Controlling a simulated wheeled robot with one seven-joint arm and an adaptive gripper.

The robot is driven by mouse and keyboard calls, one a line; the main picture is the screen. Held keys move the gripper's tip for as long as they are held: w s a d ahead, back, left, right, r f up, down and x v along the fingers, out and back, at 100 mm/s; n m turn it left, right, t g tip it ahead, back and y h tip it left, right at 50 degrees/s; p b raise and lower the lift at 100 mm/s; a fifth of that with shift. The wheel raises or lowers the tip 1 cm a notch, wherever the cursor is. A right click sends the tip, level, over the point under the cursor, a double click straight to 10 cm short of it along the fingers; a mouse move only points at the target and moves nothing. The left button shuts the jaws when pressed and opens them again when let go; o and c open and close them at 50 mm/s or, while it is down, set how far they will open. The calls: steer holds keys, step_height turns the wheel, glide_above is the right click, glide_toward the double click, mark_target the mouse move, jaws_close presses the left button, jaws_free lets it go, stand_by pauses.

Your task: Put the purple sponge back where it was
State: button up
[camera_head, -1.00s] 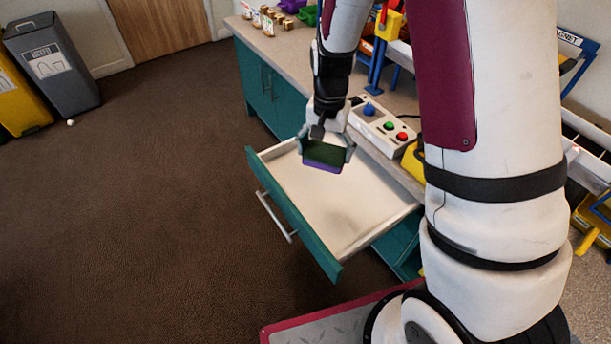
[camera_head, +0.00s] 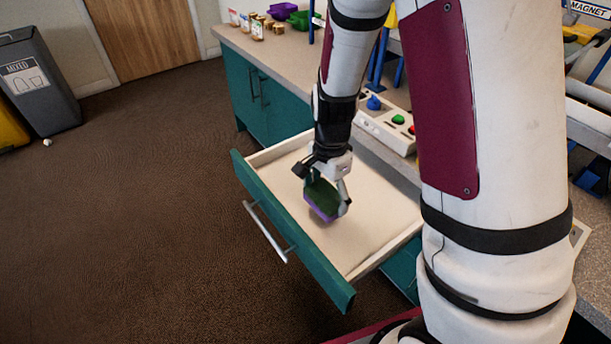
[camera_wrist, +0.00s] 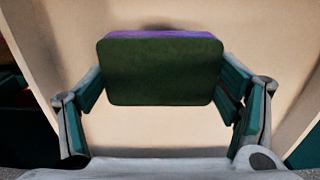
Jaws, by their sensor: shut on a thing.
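The purple sponge (camera_head: 319,212) has a dark green scouring side. My gripper (camera_head: 326,192) is shut on it and holds it inside the open drawer (camera_head: 385,203), near the drawer's middle. In the wrist view the sponge (camera_wrist: 160,70) sits between my two fingers (camera_wrist: 163,90), its dark green face toward the camera and a purple strip along its upper edge. The pale drawer floor (camera_wrist: 150,133) shows behind it. I cannot tell whether the sponge touches the drawer floor. The rest of the drawer that shows is empty.
The drawer has a teal front (camera_head: 290,235) with a metal handle (camera_head: 265,232). A button box (camera_head: 385,125) stands on the counter (camera_head: 300,65) above the drawer. Small jars and purple and green bins stand at the counter's far end.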

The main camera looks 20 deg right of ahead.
steer(key=w+b, duration=0.1)
steer(key=w, duration=0.3)
steer(key=w+f+b, duration=0.1)
steer(key=w, duration=0.4)
steer(key=w+b, duration=0.1)
steer(key=w, duration=0.4)
steer(key=shift+w+a+f, duration=0.1)
steer(key=shift+w+f, duration=0.05)
steer(key=shift+f, duration=0.1)
steer(key=shift+f+b, duration=0.7)
steer(key=shift+f, duration=1)
steer(key=shift+f, duration=0.1)
steer(key=o, duration=1.2)
steer(key=shift+c, duration=0.2)
step_height(320, 180, up, 12)
steer(key=p, duration=0.3)
steer(key=shift+p, duration=0.35)
